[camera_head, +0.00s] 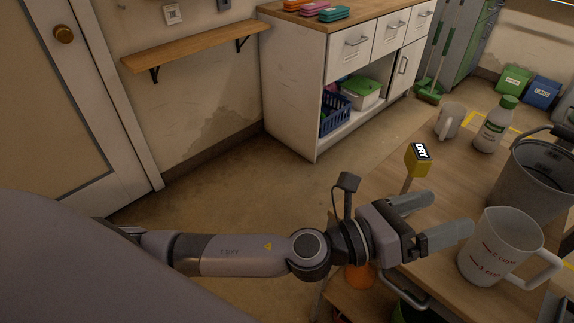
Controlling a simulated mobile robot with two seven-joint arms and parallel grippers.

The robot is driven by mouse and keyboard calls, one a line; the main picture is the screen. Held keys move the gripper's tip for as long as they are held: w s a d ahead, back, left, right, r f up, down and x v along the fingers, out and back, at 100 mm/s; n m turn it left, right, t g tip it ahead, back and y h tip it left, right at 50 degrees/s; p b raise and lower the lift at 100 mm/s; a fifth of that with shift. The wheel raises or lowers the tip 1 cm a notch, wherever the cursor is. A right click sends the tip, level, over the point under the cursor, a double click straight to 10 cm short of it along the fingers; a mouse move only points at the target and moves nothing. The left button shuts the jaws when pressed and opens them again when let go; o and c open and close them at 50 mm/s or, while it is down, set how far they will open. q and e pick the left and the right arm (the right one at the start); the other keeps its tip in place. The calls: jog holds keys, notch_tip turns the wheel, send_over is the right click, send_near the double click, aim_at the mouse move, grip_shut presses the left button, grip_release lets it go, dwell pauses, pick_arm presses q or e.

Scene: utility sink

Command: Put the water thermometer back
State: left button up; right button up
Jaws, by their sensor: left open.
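No thing in view is plainly a water thermometer. A yellow block-shaped head (417,162) with a black-and-white "DRY" label stands on a thin stem near the left edge of the wooden table (455,178). I cannot tell whether this is the thermometer, and the stem's lower end is hard to make out. My left gripper (450,214) is open, with nothing seen between its fingers. It is in front of the yellow head in the picture and apart from it. Its lower finger points towards a clear measuring jug (490,247) with red marks. My right gripper is not in view.
A grey bucket (533,182), a white bottle with green cap (495,124) and a pale mug (450,120) stand on the table. An orange round thing (360,274) shows below my left wrist. A white cabinet (298,85) and wall shelf (195,47) stand behind open floor.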

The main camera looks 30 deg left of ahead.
pick_arm(q)
jog(key=s+a+f+n+y, duration=0.1)
jog(key=a+f+n+y, duration=0.45)
jog(key=n, duration=0.65)
jog(key=s+a+f+n+y, duration=0.1)
jog(key=a+f+n+y, duration=0.2)
jog(key=a+f+n, duration=0.7)
jog(key=s+a+f+n+g+y, duration=0.2)
jog(key=s+a+f+n, duration=0.6)
jog(key=n, duration=0.8)
jog(key=s+f+y, duration=0.2)
jog(key=s+f, duration=0.1)
jog(key=f, duration=0.1)
jog(key=shift+s+a+n+g, duration=0.25)
jog(key=shift+a+n+g, duration=0.05)
jog(key=shift+a+g, duration=0.1)
notch_tip(320, 180, up, 5)
jog(key=p, duration=0.5)
